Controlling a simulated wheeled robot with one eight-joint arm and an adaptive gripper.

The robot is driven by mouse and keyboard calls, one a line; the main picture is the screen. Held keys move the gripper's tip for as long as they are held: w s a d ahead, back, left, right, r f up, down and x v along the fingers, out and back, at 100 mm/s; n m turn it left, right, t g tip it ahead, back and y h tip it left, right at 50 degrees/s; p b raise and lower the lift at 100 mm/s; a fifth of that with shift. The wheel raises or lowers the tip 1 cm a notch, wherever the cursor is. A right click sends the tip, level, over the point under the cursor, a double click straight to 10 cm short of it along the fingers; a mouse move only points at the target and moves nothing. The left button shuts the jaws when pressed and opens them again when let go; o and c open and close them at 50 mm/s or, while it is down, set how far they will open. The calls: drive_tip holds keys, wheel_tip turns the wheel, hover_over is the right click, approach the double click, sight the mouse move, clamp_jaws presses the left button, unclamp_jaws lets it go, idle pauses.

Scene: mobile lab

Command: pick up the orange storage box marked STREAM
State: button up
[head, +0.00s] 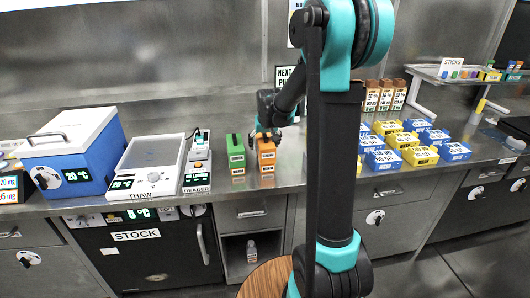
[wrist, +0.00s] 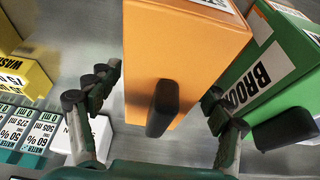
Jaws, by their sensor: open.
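An orange storage box (head: 266,153) with a white label stands upright on the steel counter, its label too small to read in the head view. My gripper (head: 265,131) is above it, pointing down. In the wrist view the orange box (wrist: 180,45) and its black handle (wrist: 163,108) lie between the two spread fingers of my gripper (wrist: 158,98). The fingers are open, one on each side of the handle, with gaps showing. The box's label shows only at the top edge. A green storage box (head: 236,153) stands close to the left of the orange one in the head view.
The green box (wrist: 270,60) is close beside one finger in the wrist view; its label partly reads BROO. A reader (head: 197,165) and thaw unit (head: 150,165) stand left. Blue and yellow boxes (head: 410,140) stand right. My arm hides the counter's middle.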

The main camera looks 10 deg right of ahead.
drive_tip(key=c, duration=1.5)
drive_tip(key=shift+r, duration=0.15)
